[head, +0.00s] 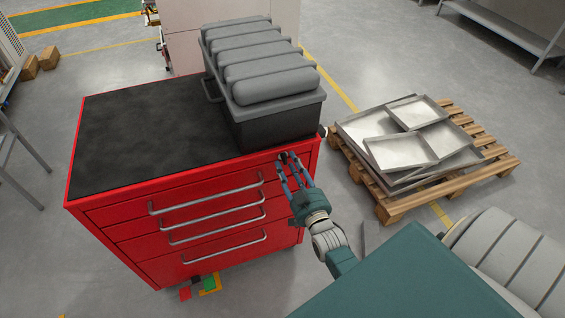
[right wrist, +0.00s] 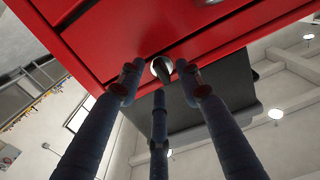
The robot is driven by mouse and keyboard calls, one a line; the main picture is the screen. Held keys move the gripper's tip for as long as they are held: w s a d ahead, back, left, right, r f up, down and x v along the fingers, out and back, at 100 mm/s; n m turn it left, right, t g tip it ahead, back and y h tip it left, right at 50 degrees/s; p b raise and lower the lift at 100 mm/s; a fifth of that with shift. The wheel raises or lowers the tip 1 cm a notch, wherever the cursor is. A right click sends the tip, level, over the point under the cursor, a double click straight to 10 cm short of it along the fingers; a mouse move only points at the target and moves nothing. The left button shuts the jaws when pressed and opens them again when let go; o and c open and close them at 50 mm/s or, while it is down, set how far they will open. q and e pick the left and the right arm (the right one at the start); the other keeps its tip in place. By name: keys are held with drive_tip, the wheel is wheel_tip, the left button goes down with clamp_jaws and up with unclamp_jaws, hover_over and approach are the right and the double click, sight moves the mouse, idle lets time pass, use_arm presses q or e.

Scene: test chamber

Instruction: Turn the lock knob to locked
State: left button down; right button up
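The red tool cabinet (head: 130,220) has several drawers with silver handles and a black top. Its lock knob (right wrist: 161,69) shows in the right wrist view as a small round silver piece with a dark grip, on the red front face. In the head view the knob is mostly hidden by my fingers near the front's upper right corner. My right gripper (head: 288,158) is at that corner. In the right wrist view its three fingers (right wrist: 160,80) are spread around the knob, with gaps visible; I cannot tell whether any touches it. My left gripper is not in view.
A grey ribbed case (head: 280,125) stands on the cabinet's black top (head: 130,140), close above the knob. A wooden pallet (head: 485,163) with metal trays (head: 400,152) is to the right. Small coloured pieces (head: 205,285) lie on the floor by the cabinet.

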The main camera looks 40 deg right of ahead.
drive_tip(key=v, duration=1.1)
drive_tip(key=shift+s, duration=0.2)
drive_tip(key=shift+a+r, duration=0.1)
drive_tip(key=s+a+f+n+g+y, duration=0.1)
drive_tip(key=s+a+f+g, duration=0.25)
drive_tip(key=f, duration=0.65)
drive_tip(key=s+a+f+n+g+y, duration=0.1)
drive_tip(key=s+a+f+g, duration=0.2)
drive_tip(key=f, duration=0.7)
drive_tip(key=s+a+f+g+y, duration=0.2)
drive_tip(key=s+a+f, duration=0.25)
drive_tip(key=f, duration=0.55)
drive_tip(key=s+f+n+g, duration=0.1)
drive_tip(key=s+f+g, duration=0.3)
drive_tip(key=s, duration=1)
drive_tip(key=s+f+n+g, duration=0.2)
drive_tip(key=s+f+g, duration=0.2)
drive_tip(key=s+f, duration=0.7)
drive_tip(key=s, duration=0.3)
drive_tip(key=shift+s+a, duration=0.25)
drive_tip(key=shift+s, duration=0.15)
drive_tip(key=shift+f, duration=0.15)
